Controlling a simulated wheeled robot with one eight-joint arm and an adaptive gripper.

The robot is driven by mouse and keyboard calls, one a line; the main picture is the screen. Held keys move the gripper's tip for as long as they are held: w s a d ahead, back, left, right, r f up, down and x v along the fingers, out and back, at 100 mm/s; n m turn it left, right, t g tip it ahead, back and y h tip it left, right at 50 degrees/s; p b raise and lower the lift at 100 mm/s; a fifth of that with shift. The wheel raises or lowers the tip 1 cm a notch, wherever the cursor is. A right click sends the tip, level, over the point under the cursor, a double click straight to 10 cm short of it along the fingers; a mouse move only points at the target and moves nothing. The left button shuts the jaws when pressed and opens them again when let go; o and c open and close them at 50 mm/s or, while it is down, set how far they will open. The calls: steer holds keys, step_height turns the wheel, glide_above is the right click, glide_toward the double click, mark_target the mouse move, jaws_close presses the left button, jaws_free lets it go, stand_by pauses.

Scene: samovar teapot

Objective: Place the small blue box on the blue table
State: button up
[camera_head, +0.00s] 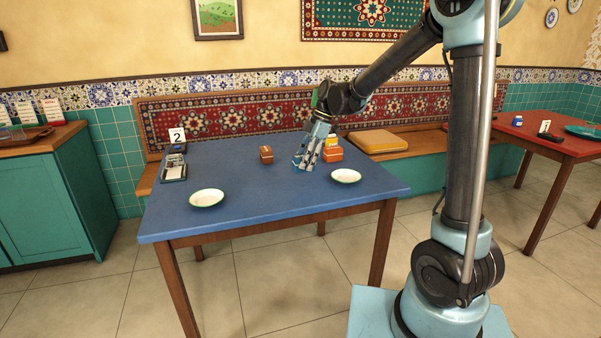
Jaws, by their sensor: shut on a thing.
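The blue table (255,215) stands in the middle of the view. My gripper (305,162) points down over its right half, at or just above the tabletop. It is shut on a small bluish thing, which appears to be the small blue box; the fingers hide most of it. I cannot tell whether the box touches the table. An orange-red box (333,154) stands just right of the gripper, with a yellow item (332,140) behind it.
A brown box (266,154) stands left of the gripper. Saucers lie at left (207,198) and right (346,176). A number 2 card (177,135) and a dark tray (174,168) are at the left edge. The table's front middle is clear. A red table (560,142) stands at right.

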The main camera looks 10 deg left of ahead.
steer(key=shift+w+d+f, duration=0.1)
steer(key=shift+d+f, duration=0.05)
steer(key=shift+f, duration=2.5)
steer(key=o, duration=1.1)
steer(key=shift+c, duration=0.2)
steer(key=v, duration=1.2)
